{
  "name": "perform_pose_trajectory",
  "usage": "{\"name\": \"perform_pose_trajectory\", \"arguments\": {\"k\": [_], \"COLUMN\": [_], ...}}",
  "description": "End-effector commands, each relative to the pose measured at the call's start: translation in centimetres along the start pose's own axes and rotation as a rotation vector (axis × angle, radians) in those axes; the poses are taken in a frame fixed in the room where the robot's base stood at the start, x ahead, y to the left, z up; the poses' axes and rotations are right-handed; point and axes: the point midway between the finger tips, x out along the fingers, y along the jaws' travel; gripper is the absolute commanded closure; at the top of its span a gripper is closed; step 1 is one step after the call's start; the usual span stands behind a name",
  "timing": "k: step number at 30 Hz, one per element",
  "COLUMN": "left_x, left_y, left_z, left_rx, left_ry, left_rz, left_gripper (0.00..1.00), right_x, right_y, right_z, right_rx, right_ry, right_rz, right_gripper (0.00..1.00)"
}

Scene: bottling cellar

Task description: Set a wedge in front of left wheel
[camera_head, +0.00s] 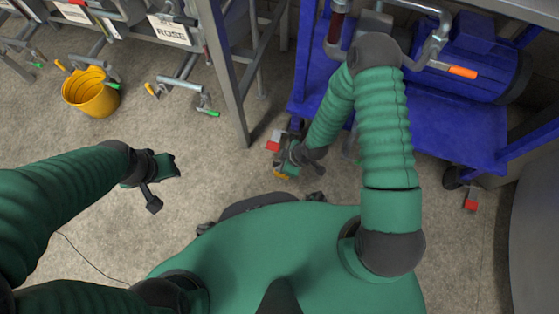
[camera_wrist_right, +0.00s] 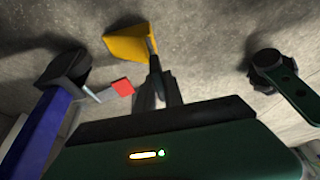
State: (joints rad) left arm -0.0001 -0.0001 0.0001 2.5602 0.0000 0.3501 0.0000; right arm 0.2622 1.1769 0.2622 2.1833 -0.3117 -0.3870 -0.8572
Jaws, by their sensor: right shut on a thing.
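A yellow wedge (camera_wrist_right: 128,43) lies at or just above the floor in the right wrist view; in the head view only a small part of it shows (camera_head: 280,175). My right gripper (camera_head: 291,163) is shut on the wedge, its fingers (camera_wrist_right: 155,72) closing at the wedge's edge. The cart's left wheel (camera_wrist_right: 66,66) is dark and stands left of the wedge, with a gap between them. Its red brake pedal (camera_wrist_right: 122,87) is near my fingers, and also shows in the head view (camera_head: 274,141). My left gripper (camera_head: 165,183) is empty, with its fingers apart.
The blue cart (camera_head: 440,120) carries a pump with pipes and an orange-handled valve (camera_head: 463,72). Its right wheel (camera_head: 453,178) also has a red pedal (camera_head: 471,198). A yellow bucket (camera_head: 91,95) stands at the left below taps. The floor between is clear.

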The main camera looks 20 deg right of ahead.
Motion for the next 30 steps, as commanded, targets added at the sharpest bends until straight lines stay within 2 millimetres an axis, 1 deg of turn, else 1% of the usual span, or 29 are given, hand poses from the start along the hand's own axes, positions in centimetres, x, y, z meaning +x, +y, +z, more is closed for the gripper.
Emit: {"name": "perform_pose_trajectory", "arguments": {"k": [1, 2, 3, 4, 9, 15, 20, 26, 27, 30], "left_x": [1.0, 1.2, 0.8, 0.7, 0.9, 1.0, 1.1, 1.1, 1.1, 1.1], "left_y": [0.0, 0.0, 0.0, 0.0, 0.0, 0.0, 0.0, 0.0, 0.0, 0.0], "left_z": [0.2, 0.3, 0.2, 0.2, 0.2, 0.2, 0.2, 0.2, 0.2, 0.2], "left_rx": [0.000, 0.000, 0.000, 0.000, 0.000, 0.000, 0.000, 0.000, 0.000, 0.000], "left_ry": [0.000, 0.000, 0.000, 0.000, 0.000, 0.000, 0.000, 0.000, 0.000, 0.000], "left_rz": [0.000, 0.000, 0.000, 0.000, 0.000, 0.000, 0.000, 0.000, 0.000, 0.000], "left_gripper": [0.64, 0.64, 0.64, 0.64, 0.64, 0.64, 0.64, 0.64, 0.64, 0.64], "right_x": [0.8, 1.1, 0.7, 0.7, 1.0, 1.3, 1.3, 1.3, 1.3, 1.3], "right_y": [0.6, 0.9, 1.4, 1.7, 3.6, 5.2, 5.6, 5.6, 5.6, 5.6], "right_z": [0.3, 0.4, 0.2, 0.2, 0.4, 0.5, 0.5, 0.5, 0.5, 0.5], "right_rx": [0.001, 0.001, 0.002, 0.001, 0.002, 0.001, -0.001, -0.001, -0.001, -0.001], "right_ry": [0.002, 0.002, 0.003, 0.003, 0.002, 0.002, 0.001, 0.001, 0.001, 0.001], "right_rz": [0.004, 0.003, 0.004, 0.003, 0.002, 0.001, 0.001, 0.001, 0.001, 0.001], "right_gripper": [1.00, 1.00, 1.00, 1.00, 1.00, 1.00, 1.00, 1.00, 0.82, 0.69]}}
